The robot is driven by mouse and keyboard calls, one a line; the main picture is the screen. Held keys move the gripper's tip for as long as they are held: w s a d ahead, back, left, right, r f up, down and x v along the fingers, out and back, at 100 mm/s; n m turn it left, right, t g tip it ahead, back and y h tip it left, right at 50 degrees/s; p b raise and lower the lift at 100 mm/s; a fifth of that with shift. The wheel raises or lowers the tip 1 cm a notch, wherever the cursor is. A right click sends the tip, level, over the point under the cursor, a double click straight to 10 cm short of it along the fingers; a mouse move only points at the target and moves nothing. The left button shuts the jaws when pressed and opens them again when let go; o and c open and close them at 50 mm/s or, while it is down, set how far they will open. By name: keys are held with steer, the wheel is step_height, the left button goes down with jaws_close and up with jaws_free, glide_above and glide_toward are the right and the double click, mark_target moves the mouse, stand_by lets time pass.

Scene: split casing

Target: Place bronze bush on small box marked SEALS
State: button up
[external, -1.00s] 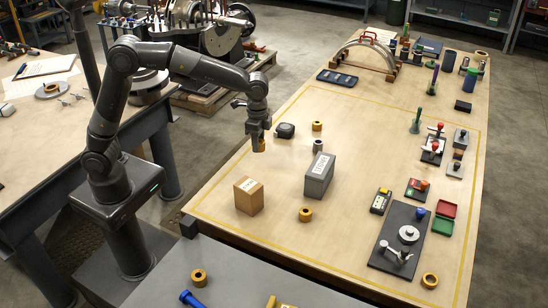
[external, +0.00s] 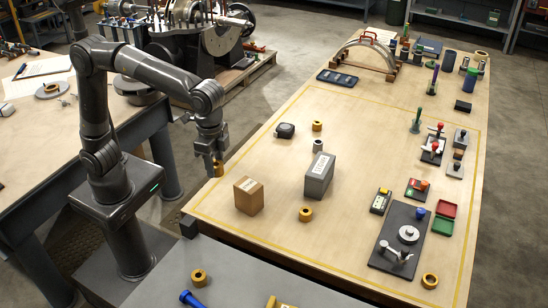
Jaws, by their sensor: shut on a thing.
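My gripper (external: 217,171) is shut on a bronze bush (external: 217,169) and holds it in the air near the left edge of the workbench, up and to the left of the boxes. A small brown cardboard box (external: 249,199) with a white label stands on the bench, below and right of my gripper. A larger grey box (external: 319,178), also with a white label, stands further right. The lettering on both labels is too small to read, so I cannot tell which says SEALS.
Other bronze bushes lie on the bench, one behind the grey box (external: 317,126) and one in front (external: 305,214). A grey bush (external: 318,146) and a dark tape measure (external: 285,130) are near. A dark fixture plate (external: 387,256) lies right. Bench around the brown box is clear.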

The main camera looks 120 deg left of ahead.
glide_above(247, 185)
step_height(247, 185, down, 6)
steer(key=shift+f, duration=2.1)
steer(key=shift+f, duration=0.1)
steer(key=shift+f, duration=0.15)
steer(key=o, duration=1.2)
